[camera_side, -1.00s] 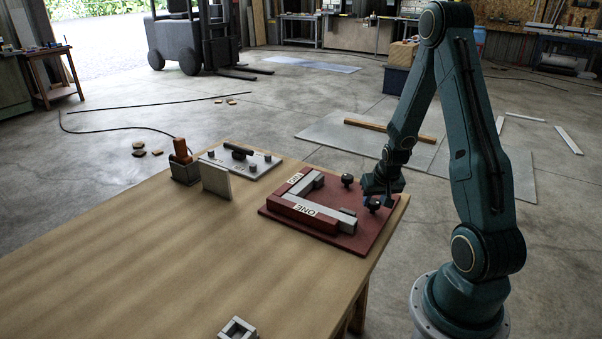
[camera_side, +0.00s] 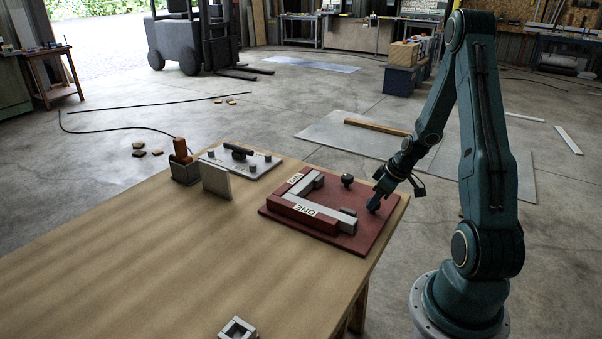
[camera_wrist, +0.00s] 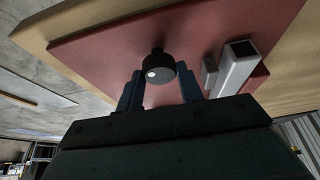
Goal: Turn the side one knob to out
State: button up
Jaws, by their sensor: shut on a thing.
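A dark red board (camera_side: 365,235) lies on the table's right corner. A red block with a ONE label (camera_side: 305,211) and a grey bar (camera_side: 348,224) at its right end lie along its front. A second red block with an upside-down label (camera_side: 293,178) runs along its left side. My gripper (camera_side: 373,207) reaches down, tilted, to the knob near the end of the ONE side. In the wrist view this round black knob (camera_wrist: 158,68) with a white dot sits between my blue fingers, which are shut on it. Another black knob (camera_side: 347,180) stands behind.
A light plate with a black handle (camera_side: 238,152), an upright grey panel (camera_side: 216,180) and a holder with an orange-handled item (camera_side: 181,150) stand farther left. A small square metal frame (camera_side: 238,328) lies at the front. The middle of the table is bare.

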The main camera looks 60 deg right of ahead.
jog(key=n+y, duration=0.1)
jog(key=n, duration=0.3)
jog(key=shift+d+n+y, duration=0.2)
jog(key=shift+n+y, duration=0.2)
jog(key=n+g+y, duration=0.1)
jog(key=n, duration=0.3)
jog(key=shift+w, duration=0.1)
jog(key=o, duration=1)
